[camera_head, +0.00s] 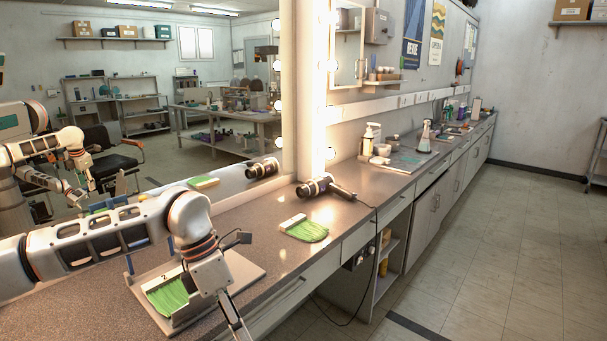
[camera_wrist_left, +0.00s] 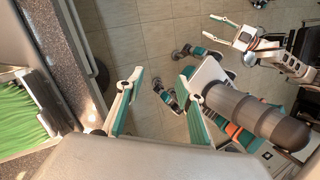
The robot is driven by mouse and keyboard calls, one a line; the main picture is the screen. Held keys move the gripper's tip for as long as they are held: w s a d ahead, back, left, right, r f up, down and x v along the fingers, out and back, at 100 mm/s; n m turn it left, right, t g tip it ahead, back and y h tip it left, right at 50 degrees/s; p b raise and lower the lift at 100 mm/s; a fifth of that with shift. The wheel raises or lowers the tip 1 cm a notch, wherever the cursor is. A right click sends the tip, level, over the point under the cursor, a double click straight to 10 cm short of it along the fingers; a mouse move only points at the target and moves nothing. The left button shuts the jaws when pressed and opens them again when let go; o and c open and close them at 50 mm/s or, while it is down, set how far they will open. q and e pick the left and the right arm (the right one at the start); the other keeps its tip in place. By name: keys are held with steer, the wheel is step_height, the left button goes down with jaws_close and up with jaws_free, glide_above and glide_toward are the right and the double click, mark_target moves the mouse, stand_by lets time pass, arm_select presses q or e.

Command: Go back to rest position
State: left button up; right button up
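My left gripper (camera_head: 238,330) hangs low at the bottom of the head view, in front of the counter's near edge, with its fingertips cut off by the frame. The right arm itself is not in the head view, apart from robot parts in the mirror.
Another green fringed piece (camera_head: 305,231) and a hair dryer (camera_head: 322,187) lie farther along. A large mirror (camera_head: 215,100) stands behind. The floor (camera_head: 480,250) at right is clear.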

arm_select(q)
steer(key=s+d+f+n+g+h, duration=0.1)
steer(key=s+d+n+h, duration=0.1)
steer(key=s+d+h, duration=0.4)
steer(key=s+d+f+n+h, duration=0.1)
steer(key=s+d+n+h, duration=0.2)
steer(key=d+h, duration=0.35)
steer(key=w+a+f+n+t+y, duration=0.25)
steer(key=a+f+n+t, duration=0.5)
steer(key=n, duration=0.45)
steer(key=w+a+f+n+t+y, duration=0.1)
steer(key=a+f+n+t+y, duration=0.2)
steer(key=a+f+n+t, duration=0.75)
steer(key=s+a+f+n+g+y, duration=0.5)
steer(key=s+a+f+n+y, duration=0.3)
steer(key=s+a+f+n, duration=0.5)
steer(key=s+d+r+n+p, duration=0.2)
steer(key=d+r+n, duration=0.1)
steer(key=d, duration=0.7)
steer(key=shift+d+r+t+p, duration=0.3)
steer(key=shift+d+r+p, duration=0.1)
steer(key=shift+r, duration=0.3)
arm_select(e)
steer(key=shift+s+a+r, duration=0.1)
steer(key=shift+a+r, duration=0.05)
steer(key=shift+r, duration=0.4)
steer(key=shift+a+r, duration=0.15)
steer(key=shift+r, duration=0.4)
